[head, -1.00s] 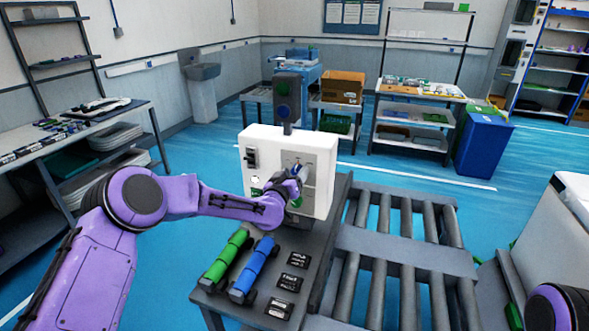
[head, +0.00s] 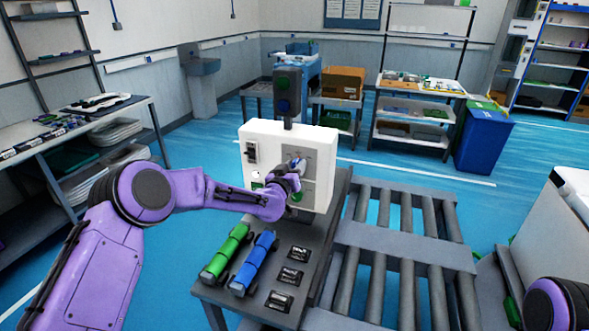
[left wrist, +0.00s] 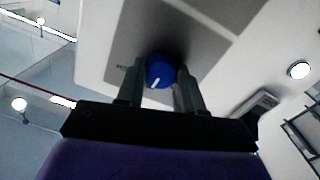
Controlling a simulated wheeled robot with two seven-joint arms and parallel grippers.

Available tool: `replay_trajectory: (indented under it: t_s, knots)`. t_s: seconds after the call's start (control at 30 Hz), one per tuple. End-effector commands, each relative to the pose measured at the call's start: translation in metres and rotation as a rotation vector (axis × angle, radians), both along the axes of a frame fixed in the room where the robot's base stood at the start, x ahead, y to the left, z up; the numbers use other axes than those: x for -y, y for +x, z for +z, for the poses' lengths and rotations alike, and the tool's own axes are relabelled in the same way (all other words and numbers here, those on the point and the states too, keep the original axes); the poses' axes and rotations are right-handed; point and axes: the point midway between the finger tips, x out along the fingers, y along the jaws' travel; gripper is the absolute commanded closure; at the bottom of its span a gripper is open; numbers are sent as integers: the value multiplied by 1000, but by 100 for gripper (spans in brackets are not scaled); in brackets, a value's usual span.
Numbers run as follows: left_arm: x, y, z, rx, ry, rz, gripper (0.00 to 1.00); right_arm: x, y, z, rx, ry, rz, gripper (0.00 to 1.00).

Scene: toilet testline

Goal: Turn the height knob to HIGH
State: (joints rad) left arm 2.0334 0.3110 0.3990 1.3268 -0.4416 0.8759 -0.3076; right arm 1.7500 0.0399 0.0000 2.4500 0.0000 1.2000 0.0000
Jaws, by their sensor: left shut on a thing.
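The white control box (head: 262,134) stands on the dark bench, with a grey panel on its front. In the left wrist view, a round blue knob (left wrist: 160,70) with a short white pointer line sits on the grey panel (left wrist: 150,38). The line points toward the bottom of that picture, slightly left. My left gripper (left wrist: 160,86) has one finger on each side of the knob and is shut on it. In the head view my left gripper (head: 290,180) is at the panel and partly covers it. The panel's lettering is too small to read. My right gripper is out of view.
A black switch (head: 251,152) is at the box's left. A roller conveyor (head: 400,250) runs along the right.

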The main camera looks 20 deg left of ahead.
Motion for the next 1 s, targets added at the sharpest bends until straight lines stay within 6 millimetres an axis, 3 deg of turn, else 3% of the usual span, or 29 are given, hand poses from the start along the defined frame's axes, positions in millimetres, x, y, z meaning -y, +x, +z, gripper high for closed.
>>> replay_trajectory:
  t_s: [0.7,1.0]
  knots:
    - [3,0,-1,26,618,0,94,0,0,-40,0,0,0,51]
    - [4,0,0,31,802,1,94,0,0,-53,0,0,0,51]
